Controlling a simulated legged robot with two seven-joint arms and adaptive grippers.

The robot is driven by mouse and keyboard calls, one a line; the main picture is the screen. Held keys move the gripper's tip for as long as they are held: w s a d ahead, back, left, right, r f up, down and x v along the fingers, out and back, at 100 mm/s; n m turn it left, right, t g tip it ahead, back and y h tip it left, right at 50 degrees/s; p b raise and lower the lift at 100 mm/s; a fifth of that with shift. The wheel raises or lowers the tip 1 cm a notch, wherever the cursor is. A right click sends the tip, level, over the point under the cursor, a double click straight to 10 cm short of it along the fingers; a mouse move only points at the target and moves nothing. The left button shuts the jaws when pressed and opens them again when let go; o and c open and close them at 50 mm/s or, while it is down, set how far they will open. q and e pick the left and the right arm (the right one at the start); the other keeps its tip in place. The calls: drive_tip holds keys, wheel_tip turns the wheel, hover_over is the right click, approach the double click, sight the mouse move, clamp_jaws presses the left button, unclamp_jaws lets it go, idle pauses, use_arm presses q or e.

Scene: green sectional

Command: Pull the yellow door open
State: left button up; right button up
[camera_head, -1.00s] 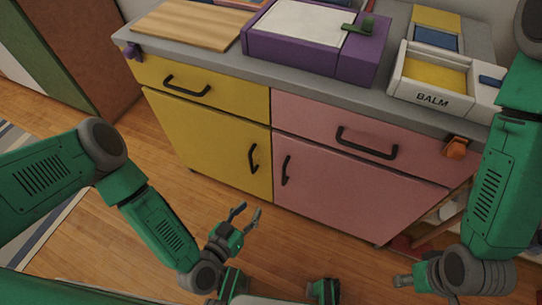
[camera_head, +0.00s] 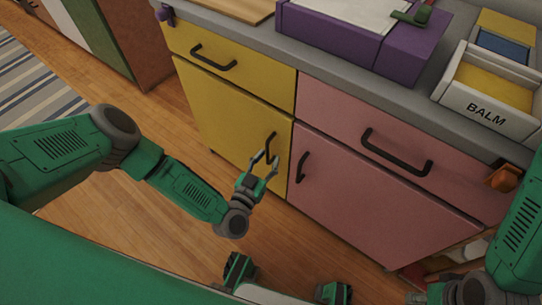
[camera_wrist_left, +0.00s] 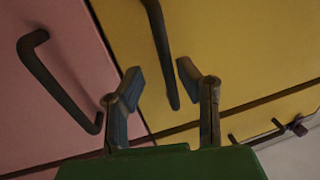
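The yellow door (camera_head: 225,115) is the lower left cabinet front and looks shut, flush with its frame. Its black bar handle (camera_head: 270,147) is near the door's right edge. My left gripper (camera_head: 266,161) is open at the handle's lower part. In the left wrist view, the handle (camera_wrist_left: 160,45) runs down between the two spread fingers (camera_wrist_left: 160,82); I cannot tell whether they touch it. My right gripper (camera_head: 416,298) shows only in part at the bottom edge, and its finger state is unclear.
A yellow drawer (camera_head: 230,62) is above the door. A pink door (camera_head: 350,190) and pink drawer (camera_head: 395,135) with black handles adjoin on the right. The counter holds a purple box (camera_head: 400,55) and a white BALM box (camera_head: 485,105). Wooden floor (camera_head: 120,230) in front is clear.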

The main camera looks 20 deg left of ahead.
use_arm(q)
drive_tip(key=shift+w+a+f, duration=0.1)
drive_tip(key=shift+w+a, duration=0.5)
drive_tip(key=shift+w, duration=0.35)
drive_tip(key=shift+d, duration=0.6)
clamp_jaws()
